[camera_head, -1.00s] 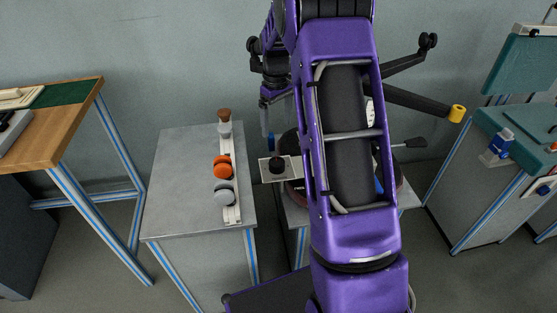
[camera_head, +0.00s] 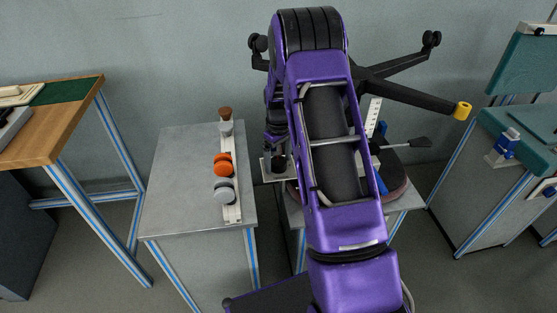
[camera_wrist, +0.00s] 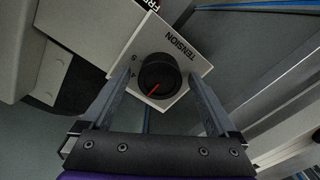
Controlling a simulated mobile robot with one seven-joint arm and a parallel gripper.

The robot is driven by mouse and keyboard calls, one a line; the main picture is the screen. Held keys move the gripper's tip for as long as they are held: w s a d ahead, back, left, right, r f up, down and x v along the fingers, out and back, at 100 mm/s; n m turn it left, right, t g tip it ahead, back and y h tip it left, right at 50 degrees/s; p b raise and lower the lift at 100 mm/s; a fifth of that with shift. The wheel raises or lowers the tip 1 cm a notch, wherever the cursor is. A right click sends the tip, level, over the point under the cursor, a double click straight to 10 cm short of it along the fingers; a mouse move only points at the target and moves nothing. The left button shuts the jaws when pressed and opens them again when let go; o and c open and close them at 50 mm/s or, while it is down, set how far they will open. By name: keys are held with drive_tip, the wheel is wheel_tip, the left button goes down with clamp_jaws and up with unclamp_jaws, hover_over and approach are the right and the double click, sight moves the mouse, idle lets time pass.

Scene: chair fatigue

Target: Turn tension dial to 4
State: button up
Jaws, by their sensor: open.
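The tension dial (camera_wrist: 160,76) is a round black knob with a red pointer line, on a pale plate (camera_wrist: 183,48) marked TENSION. In the wrist view the pointer is toward the lower left of the picture; the figures 5 and 4 show left of the knob, the rest is hidden or unclear. My gripper (camera_wrist: 160,80) is open, with one finger on each side of the knob; I cannot tell whether they touch it. In the head view the dial (camera_head: 279,163) is partly covered by my gripper (camera_head: 277,150) just above it.
A grey cabinet (camera_head: 180,180) left of the plate carries a white rail with orange and grey knobs (camera_head: 224,165). Behind my arm is an upturned chair base (camera_head: 400,92) with a yellow-tipped leg. A round seat (camera_head: 395,170) lies on the stand to the right.

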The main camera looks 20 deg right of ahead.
drive_tip(key=c, duration=1.4)
drive_tip(key=m, duration=0.4)
drive_tip(key=shift+m, duration=1.8)
drive_tip(key=o, duration=1.4)
